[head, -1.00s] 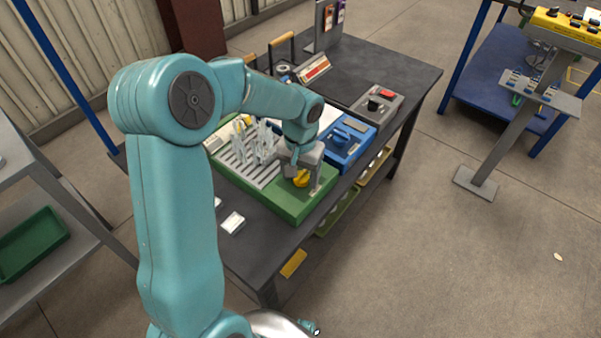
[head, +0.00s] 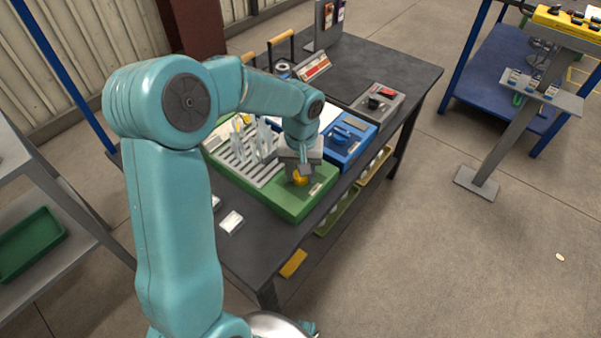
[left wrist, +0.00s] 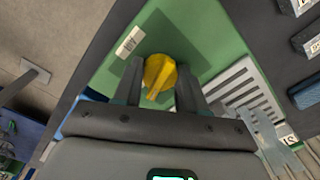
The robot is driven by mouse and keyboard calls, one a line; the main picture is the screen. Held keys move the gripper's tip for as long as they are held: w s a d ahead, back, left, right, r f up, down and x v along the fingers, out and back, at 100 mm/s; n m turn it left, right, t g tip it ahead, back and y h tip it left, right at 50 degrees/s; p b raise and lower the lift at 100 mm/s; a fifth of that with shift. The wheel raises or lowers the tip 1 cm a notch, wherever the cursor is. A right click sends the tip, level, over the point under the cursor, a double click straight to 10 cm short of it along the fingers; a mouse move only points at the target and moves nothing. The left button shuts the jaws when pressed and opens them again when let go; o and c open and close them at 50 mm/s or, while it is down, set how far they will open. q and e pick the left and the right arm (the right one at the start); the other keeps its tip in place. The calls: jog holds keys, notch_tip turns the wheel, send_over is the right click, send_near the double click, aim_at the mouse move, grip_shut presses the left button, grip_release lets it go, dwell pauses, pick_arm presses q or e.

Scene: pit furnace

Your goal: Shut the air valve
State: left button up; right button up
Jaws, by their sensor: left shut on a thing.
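A yellow valve knob (head: 300,178) sits on a green panel box (head: 289,204) at the front of the dark workbench. In the left wrist view the yellow knob (left wrist: 159,74) stands between the two dark fingers, on the green panel (left wrist: 187,30) beside a small white label. My left gripper (head: 299,172) reaches down onto the knob and is shut on it, with a finger on each side. The gripper hides part of the knob in the head view. My right gripper is in neither view.
A blue box with a round knob (head: 347,139) stands right beside the green one. A grey box with a red switch (head: 378,101) is farther back. Clear upright pieces (head: 265,138) stand on the slotted grille to the left. White packets (head: 231,222) lie near the front edge.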

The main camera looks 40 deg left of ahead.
pick_arm(q)
jog(key=n+b, duration=0.1)
jog(key=n, duration=0.2)
jog(key=shift+n, duration=0.4)
jog(key=n+b, duration=0.1)
jog(key=n, duration=0.2)
jog(key=shift+w+n, duration=0.1)
jog(key=shift+n, duration=0.2)
jog(key=n+b, duration=0.1)
jog(key=n, duration=0.2)
jog(key=shift+n, duration=0.3)
jog(key=shift+w+n, duration=0.1)
jog(key=shift+n, duration=1.5)
jog(key=shift+b, duration=0.3)
jog(key=o, duration=1.1)
jog(key=shift+c, duration=0.2)
notch_tip(320, 180, up, 16)
jog(key=p, duration=0.4)
jog(key=shift+r, duration=0.2)
jog(key=shift+r, duration=0.1)
